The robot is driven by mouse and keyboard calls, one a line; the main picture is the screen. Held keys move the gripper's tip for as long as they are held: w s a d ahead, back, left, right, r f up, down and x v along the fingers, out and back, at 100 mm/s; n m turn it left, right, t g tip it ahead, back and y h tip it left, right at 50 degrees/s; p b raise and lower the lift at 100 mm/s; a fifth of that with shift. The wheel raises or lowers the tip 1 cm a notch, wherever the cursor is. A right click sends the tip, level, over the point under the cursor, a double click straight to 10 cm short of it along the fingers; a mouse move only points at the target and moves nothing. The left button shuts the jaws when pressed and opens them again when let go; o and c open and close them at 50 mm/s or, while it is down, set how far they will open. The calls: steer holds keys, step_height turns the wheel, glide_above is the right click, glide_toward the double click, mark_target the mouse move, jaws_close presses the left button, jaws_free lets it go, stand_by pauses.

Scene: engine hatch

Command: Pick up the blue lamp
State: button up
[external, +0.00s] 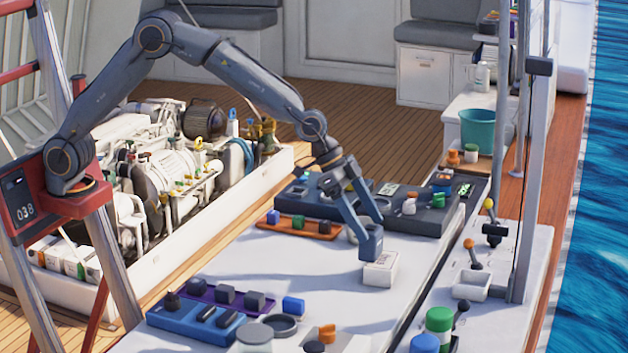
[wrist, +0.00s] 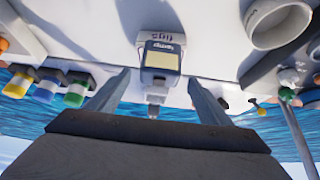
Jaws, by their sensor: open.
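I cannot tell for sure which blue thing is the lamp. A small blue piece (external: 273,217) sits at the left end of an orange tray (external: 284,234). Another blue block (external: 292,306) stands near the blue-and-purple tray in the foreground. My gripper (external: 370,248) points down over the white table, just above and behind a white box (external: 381,270) with dark lettering. In the wrist view my gripper (wrist: 155,92) has its fingers apart, with nothing held between them. A box-like device with a yellowish panel (wrist: 161,58) shows beyond the fingers.
Green-capped (external: 438,320) and blue-capped (external: 425,343) containers stand at the front right. Dark trays (external: 440,222) with small parts lie behind the gripper. Levers (external: 472,250) stand on the right counter. The table's middle (external: 310,265) is mostly clear.

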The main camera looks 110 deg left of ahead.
steer(key=shift+p+x, duration=0.35)
steer(key=shift+x, duration=1.05)
steer(key=c, duration=1.3)
steer(key=shift+c, duration=0.2)
step_height(320, 180, up, 9)
steer(key=b, duration=0.2)
steer(key=shift+w+b, duration=0.1)
steer(key=shift+b, duration=0.2)
steer(key=w+r+p, duration=0.1)
steer(key=p, duration=0.5)
glide_above(383, 260)
step_height(383, 260, down, 10)
steer(key=shift+a+r, duration=0.1)
